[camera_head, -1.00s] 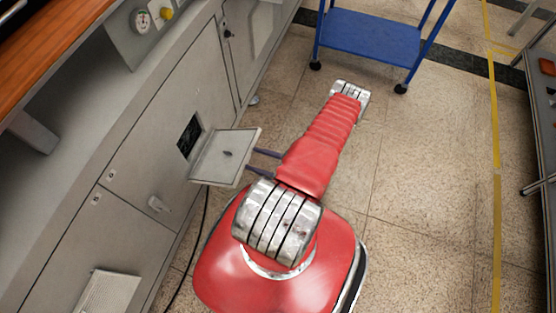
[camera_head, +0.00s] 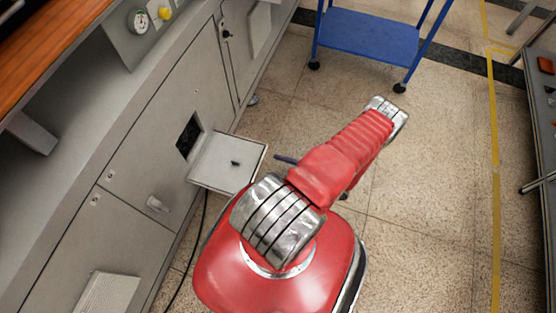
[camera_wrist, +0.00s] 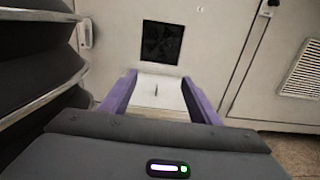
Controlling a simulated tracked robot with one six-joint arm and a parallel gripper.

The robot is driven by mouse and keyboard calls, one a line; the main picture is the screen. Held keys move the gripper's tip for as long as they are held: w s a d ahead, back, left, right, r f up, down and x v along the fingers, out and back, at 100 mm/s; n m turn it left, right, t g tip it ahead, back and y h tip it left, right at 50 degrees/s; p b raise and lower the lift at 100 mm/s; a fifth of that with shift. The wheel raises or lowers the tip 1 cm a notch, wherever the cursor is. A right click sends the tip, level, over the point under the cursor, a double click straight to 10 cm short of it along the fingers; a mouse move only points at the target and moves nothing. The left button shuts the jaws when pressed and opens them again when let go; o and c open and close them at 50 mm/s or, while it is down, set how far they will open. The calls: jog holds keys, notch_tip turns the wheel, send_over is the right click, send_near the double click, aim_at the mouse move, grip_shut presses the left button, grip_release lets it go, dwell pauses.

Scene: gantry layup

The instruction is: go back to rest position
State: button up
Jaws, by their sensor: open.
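My gripper (camera_wrist: 160,92) shows in the wrist view with its two purple fingers spread apart and nothing between them. It faces the grey cabinet (camera_head: 125,165). A small hatch flap (camera_head: 222,166) hangs open, sticking out from the cabinet below a dark square opening (camera_head: 188,136).
A blue cart (camera_head: 368,36) stands ahead at the top. A dark table (camera_head: 545,90) is at the right edge, beyond a yellow floor line (camera_head: 494,150). A black cable (camera_head: 190,250) hangs by the cabinet. The tiled floor right of my arm is clear.

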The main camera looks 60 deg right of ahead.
dwell(0.7)
jog(key=s+a+r+n+g+y, duration=0.2)
jog(key=a+r+n+g+y, duration=0.1)
jog(key=a+y, duration=0.3)
jog(key=w+a+r+n+g+h, duration=0.15)
jog(key=w+r+n+g, duration=0.35)
jog(key=r+n+g, duration=0.75)
jog(key=w+r+n+g+h, duration=0.35)
jog(key=r+n, duration=0.35)
jog(key=r, duration=1.2)
jog(key=w+a+r+n+t+h, duration=0.1)
jog(key=w+a+r+n+t, duration=0.2)
jog(key=a+r+n, duration=0.3)
jog(key=w+a+r+n+t+h, duration=0.2)
jog(key=a+r+n, duration=0.4)
jog(key=a+r, duration=1)
jog(key=shift+w+a+r+t+h, duration=0.15)
jog(key=shift+w+r+t+h, duration=0.15)
jog(key=shift+w+r+t, duration=0.5)
